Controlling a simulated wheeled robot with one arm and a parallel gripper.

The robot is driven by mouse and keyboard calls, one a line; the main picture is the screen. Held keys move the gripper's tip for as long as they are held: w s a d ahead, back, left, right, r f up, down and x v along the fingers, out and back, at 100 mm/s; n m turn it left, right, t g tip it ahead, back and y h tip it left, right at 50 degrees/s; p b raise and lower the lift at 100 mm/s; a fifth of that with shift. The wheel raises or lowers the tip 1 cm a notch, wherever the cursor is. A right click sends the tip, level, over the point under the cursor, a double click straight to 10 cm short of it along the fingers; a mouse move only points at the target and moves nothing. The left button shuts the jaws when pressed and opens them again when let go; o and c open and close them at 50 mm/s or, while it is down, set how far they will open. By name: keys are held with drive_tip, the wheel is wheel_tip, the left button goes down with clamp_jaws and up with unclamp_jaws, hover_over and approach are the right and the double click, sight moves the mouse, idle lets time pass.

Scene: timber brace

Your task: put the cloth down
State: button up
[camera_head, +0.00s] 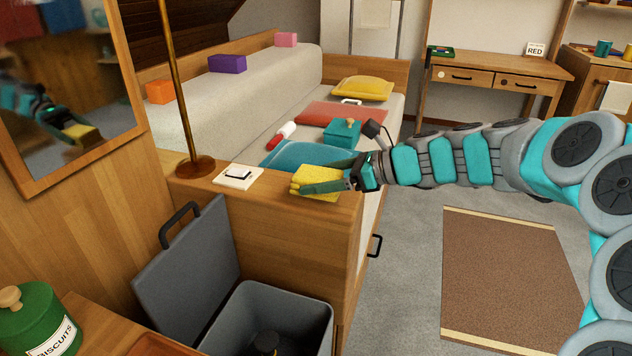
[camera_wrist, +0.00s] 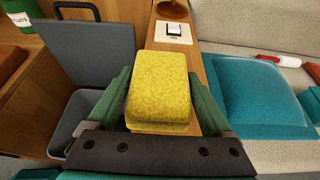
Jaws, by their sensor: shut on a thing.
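The yellow cloth (camera_head: 318,177) is a folded, thick block in my gripper (camera_head: 325,187). In the wrist view the cloth (camera_wrist: 158,85) sits between the two green fingers, which are shut on it. The gripper is at the wooden ledge (camera_head: 270,202) at the end of the sofa, with the cloth over its top. I cannot tell whether the cloth touches the wood.
A white switch plate (camera_head: 238,177) and a brass lamp pole (camera_head: 184,110) stand left of the cloth on the ledge. An open grey bin (camera_head: 280,300) is below in front. A teal cushion (camera_head: 300,154) lies behind on the sofa.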

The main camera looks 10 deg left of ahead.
sight(315, 176)
drive_tip(key=shift+w+a+f, duration=0.1)
drive_tip(key=shift+w+a, duration=0.2)
drive_tip(key=shift+w, duration=0.3)
drive_tip(key=shift+w+a, duration=0.25)
drive_tip(key=shift+w, duration=0.35)
drive_tip(key=shift+w+a+f, duration=0.25)
drive_tip(key=shift+w+f, duration=0.15)
drive_tip(key=shift+f, duration=0.35)
drive_tip(key=shift+d+f+p, duration=0.1)
drive_tip(key=shift+f+p, duration=0.5)
drive_tip(key=shift+f, duration=0.3)
drive_tip(key=o, duration=1.3)
